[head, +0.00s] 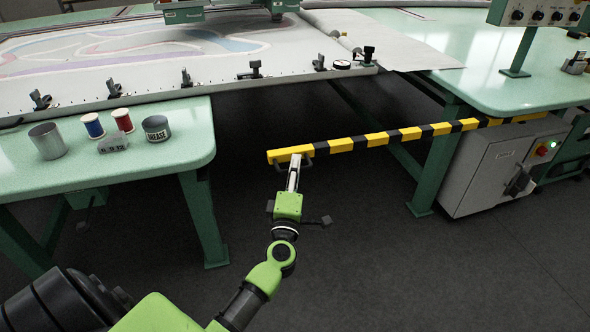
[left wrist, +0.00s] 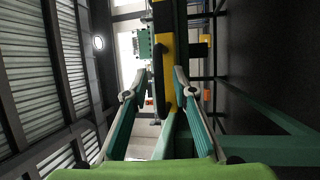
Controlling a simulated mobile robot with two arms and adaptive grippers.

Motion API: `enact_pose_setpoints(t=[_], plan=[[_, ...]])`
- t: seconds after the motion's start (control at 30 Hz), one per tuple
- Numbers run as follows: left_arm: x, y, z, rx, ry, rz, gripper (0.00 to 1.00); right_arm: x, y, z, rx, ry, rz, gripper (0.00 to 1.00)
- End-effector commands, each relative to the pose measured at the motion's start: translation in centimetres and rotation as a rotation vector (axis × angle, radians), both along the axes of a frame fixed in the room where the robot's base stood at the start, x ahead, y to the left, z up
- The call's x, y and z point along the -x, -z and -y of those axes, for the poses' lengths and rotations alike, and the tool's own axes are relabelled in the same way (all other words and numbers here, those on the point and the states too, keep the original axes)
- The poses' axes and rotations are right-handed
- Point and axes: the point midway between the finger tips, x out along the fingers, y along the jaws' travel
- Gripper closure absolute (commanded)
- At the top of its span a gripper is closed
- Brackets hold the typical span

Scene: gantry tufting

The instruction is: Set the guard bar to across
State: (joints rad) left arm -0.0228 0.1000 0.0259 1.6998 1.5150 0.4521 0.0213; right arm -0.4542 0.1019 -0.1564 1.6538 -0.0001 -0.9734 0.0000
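The guard bar (head: 375,139) has black and yellow stripes and reaches from the right bench leftward over the dark gap between the benches. Its free yellow end carries a black handle and stands apart from the left table's corner in the picture. My left gripper (head: 294,165) is at this end, by the handle. In the left wrist view, my left gripper (left wrist: 160,78) has its fingers apart, with the black handle (left wrist: 159,90) and the yellow bar (left wrist: 168,60) showing between them. I cannot tell whether a finger touches the handle. My right gripper is not in view.
The left green table (head: 150,180) holds a metal cup, two thread spools and a grease tin. A grey cabinet (head: 490,175) with a red button stands under the right bench (head: 500,85). The frame bed (head: 150,80) lies behind. The floor in front is clear.

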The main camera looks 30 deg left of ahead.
Motion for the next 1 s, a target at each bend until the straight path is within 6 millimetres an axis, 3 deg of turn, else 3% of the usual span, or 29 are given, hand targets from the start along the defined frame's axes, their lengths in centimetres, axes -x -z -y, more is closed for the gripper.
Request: enact_pose_setpoints(t=[0.03, 0.1, 0.13, 0.4, 0.47, 0.7, 1.0], plan=[[0.0, 0.0, 0.0, 0.0, 0.0, 0.0, 0.78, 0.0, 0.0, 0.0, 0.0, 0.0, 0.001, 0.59], [0.0, 0.0, 0.0, 0.0, 0.0, 0.0, 0.96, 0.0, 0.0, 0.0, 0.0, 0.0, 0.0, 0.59], [0.0, 0.0, 0.0, 0.0, 0.0, 0.0, 1.0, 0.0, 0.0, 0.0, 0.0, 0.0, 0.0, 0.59], [0.5, 0.1, -0.4, -0.001, -0.001, -0.003, 1.0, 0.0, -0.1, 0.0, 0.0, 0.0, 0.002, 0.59], [1.2, 0.1, -0.9, 0.0, -0.002, -0.003, 1.0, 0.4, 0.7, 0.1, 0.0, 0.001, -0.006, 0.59], [6.2, 0.2, -5.1, -0.003, -0.002, -0.008, 1.0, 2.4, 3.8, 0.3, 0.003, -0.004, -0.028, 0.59], [11.0, 0.4, -9.2, 0.001, -0.001, -0.005, 1.0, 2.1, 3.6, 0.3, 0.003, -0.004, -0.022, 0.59]])
